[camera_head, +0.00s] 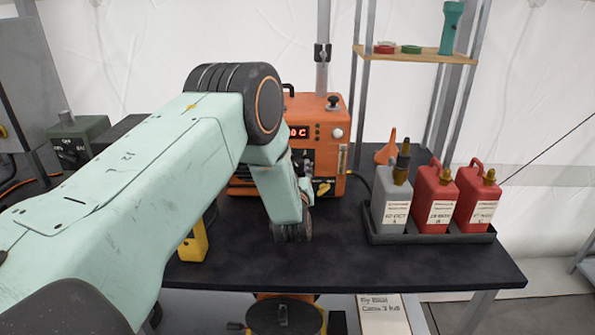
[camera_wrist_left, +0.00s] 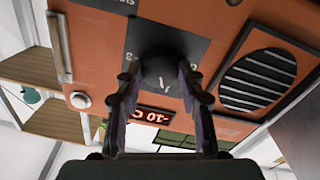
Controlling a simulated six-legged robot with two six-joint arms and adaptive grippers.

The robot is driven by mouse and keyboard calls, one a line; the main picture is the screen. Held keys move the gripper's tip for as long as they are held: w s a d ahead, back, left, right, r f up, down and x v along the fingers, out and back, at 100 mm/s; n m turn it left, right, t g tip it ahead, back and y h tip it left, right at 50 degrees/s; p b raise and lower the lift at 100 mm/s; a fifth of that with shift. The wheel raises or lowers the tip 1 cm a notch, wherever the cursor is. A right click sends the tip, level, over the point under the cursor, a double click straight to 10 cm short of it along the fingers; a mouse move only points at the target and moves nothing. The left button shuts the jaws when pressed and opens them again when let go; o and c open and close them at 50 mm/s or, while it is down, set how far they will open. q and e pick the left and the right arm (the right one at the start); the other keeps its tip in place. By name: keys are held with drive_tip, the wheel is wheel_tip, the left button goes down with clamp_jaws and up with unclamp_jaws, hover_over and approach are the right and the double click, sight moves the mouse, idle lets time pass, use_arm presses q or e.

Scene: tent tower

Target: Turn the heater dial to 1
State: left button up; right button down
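The orange heater (camera_head: 326,118) stands at the back of the dark table, with a lit red display on its front. My left gripper (camera_head: 303,190) is in front of it, and the arm hides much of its left side. In the left wrist view, the heater's panel (camera_wrist_left: 95,35) appears upside down. The round black dial (camera_wrist_left: 160,70) shows on a dark plate with a white pointer mark. My left gripper's fingers (camera_wrist_left: 160,75) stand apart on both sides of the dial; firm contact is not clear. The numerals are too small to read surely. My right gripper is not in view.
A black tray (camera_head: 430,238) with one grey and two red canisters stands right of the heater. An orange funnel (camera_head: 386,150) is behind it. A yellow object (camera_head: 194,243) sits at the table's left front. The table's front middle is clear.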

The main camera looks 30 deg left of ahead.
use_arm(q)
drive_tip(key=c, duration=0.6)
drive_tip(key=shift+o, duration=0.2)
drive_tip(key=shift+n+b, duration=0.35)
drive_tip(key=shift+n, duration=0.05)
drive_tip(key=o, duration=1.2)
drive_tip(key=shift+c, duration=0.2)
drive_tip(key=shift+s, duration=0.1)
drive_tip(key=v, duration=1.2)
